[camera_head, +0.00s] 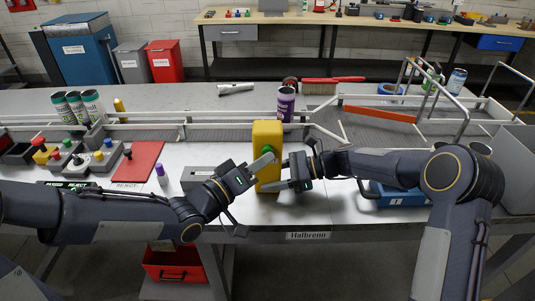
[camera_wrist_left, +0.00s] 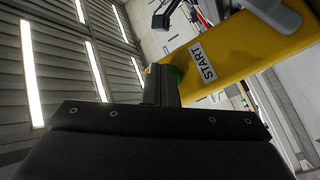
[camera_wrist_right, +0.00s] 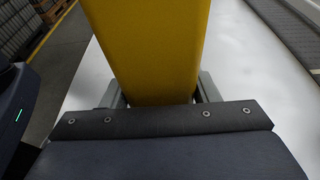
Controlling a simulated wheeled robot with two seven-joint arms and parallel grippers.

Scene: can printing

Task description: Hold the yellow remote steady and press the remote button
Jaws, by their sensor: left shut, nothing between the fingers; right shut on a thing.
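The yellow remote (camera_head: 267,134) stands upright near the front edge of the white table. My right gripper (camera_head: 280,186) is shut on its lower part; the right wrist view shows a finger on each side of the yellow remote (camera_wrist_right: 150,50). My left gripper (camera_head: 265,160) is shut and empty, its tips at the remote's front near the green button (camera_head: 267,149).
A purple can (camera_head: 286,105) stands just behind the remote. A grey box (camera_head: 198,177), a purple marker (camera_head: 161,174) and a red REJECT mat (camera_head: 138,163) lie to the left. A blue box (camera_head: 398,196) is under my right arm. White rails (camera_head: 215,121) run behind.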

